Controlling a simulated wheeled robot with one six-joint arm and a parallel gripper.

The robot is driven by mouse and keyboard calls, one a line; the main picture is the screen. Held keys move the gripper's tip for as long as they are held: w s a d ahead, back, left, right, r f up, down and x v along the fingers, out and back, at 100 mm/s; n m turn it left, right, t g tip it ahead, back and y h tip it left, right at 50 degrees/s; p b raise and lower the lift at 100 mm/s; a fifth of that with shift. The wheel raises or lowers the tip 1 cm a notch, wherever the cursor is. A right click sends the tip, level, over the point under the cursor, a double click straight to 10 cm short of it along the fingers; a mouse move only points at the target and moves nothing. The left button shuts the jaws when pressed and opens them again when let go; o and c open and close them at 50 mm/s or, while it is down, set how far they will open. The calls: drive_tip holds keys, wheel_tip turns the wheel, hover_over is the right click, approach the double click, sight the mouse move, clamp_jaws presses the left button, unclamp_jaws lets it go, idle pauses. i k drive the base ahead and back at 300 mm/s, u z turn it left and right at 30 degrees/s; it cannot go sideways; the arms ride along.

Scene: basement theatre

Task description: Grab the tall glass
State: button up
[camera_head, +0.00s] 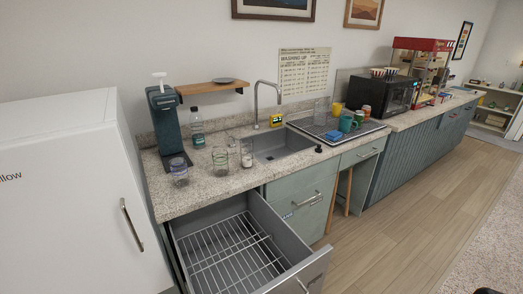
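Several clear glasses stand on the speckled counter (206,192) left of the sink. One glass (179,171) is near the front edge, another glass (220,161) stands to its right, and a slim one (246,154) stands by the sink. A tall clear glass (320,110) stands upright at the back left of the dish drainer (362,132), and looks the tallest of them. My gripper is not in view.
A drawer (235,250) with a wire rack is pulled out below the counter. A white fridge (65,190) stands at left. The wooden floor (400,220) is clear.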

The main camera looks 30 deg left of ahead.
sight(246, 145)
drive_tip(key=u, duration=0.05)
drive_tip(key=i, duration=3.2)
drive_tip(key=u, duration=4.65)
drive_tip(key=i, duration=0.5)
drive_tip(key=z, duration=0.05)
